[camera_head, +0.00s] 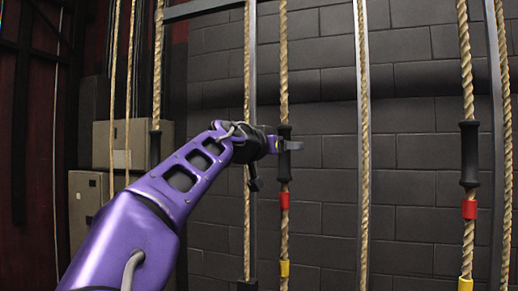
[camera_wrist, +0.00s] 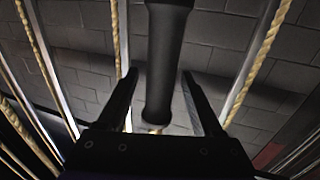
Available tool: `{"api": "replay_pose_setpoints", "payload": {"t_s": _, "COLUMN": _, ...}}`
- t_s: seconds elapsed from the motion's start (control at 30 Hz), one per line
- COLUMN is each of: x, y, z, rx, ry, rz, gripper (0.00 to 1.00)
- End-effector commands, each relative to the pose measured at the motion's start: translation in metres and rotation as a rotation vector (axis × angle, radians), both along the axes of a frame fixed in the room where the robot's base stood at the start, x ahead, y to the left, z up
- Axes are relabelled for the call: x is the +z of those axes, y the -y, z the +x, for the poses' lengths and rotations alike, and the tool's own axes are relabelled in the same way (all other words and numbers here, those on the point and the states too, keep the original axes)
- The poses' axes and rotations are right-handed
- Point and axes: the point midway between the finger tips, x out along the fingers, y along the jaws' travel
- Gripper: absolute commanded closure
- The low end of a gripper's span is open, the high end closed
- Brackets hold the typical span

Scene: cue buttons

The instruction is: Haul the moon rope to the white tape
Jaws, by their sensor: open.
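Three ropes carry black handles in the head view: a left handle (camera_head: 155,148), a middle handle (camera_head: 284,165) and a right handle (camera_head: 469,153). My gripper (camera_head: 288,145) is at the middle handle, on the middle rope (camera_head: 283,70). In the wrist view my gripper (camera_wrist: 160,76) is open, its fingers on either side of a black handle (camera_wrist: 164,50), with gaps showing. No moon mark and no white tape can be made out. The middle rope has red tape (camera_head: 284,200) and, lower, yellow tape (camera_head: 284,268).
The right rope also has red tape (camera_head: 469,209) and yellow tape (camera_head: 465,284). Grey upright posts (camera_head: 363,150) stand among the ropes, before a dark block wall (camera_head: 420,130). Stacked boxes (camera_head: 105,145) stand at left.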

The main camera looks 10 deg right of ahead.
Motion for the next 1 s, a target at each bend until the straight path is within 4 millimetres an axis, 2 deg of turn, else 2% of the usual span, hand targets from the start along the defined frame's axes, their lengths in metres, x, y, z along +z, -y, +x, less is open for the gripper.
{"api": "replay_pose_setpoints", "payload": {"t_s": 0.03, "x": -0.003, "y": -0.01, "z": -0.006, "rx": 0.005, "ry": 0.0, "rz": 0.0, "gripper": 0.32}}
{"api": "replay_pose_setpoints", "payload": {"t_s": 0.43, "x": -0.002, "y": -0.077, "z": -0.065, "rx": 0.005, "ry": 0.001, "rz": -0.002, "gripper": 0.32}}
{"api": "replay_pose_setpoints", "payload": {"t_s": 0.6, "x": -0.001, "y": -0.099, "z": -0.085, "rx": 0.002, "ry": 0.001, "rz": -0.002, "gripper": 0.32}}
{"api": "replay_pose_setpoints", "payload": {"t_s": 0.8, "x": 0.0, "y": -0.11, "z": -0.097, "rx": 0.001, "ry": 0.0, "rz": -0.001, "gripper": 0.32}}
{"api": "replay_pose_setpoints", "payload": {"t_s": 1.0, "x": 0.0, "y": -0.112, "z": -0.098, "rx": 0.0, "ry": -0.001, "rz": -0.001, "gripper": 0.32}}
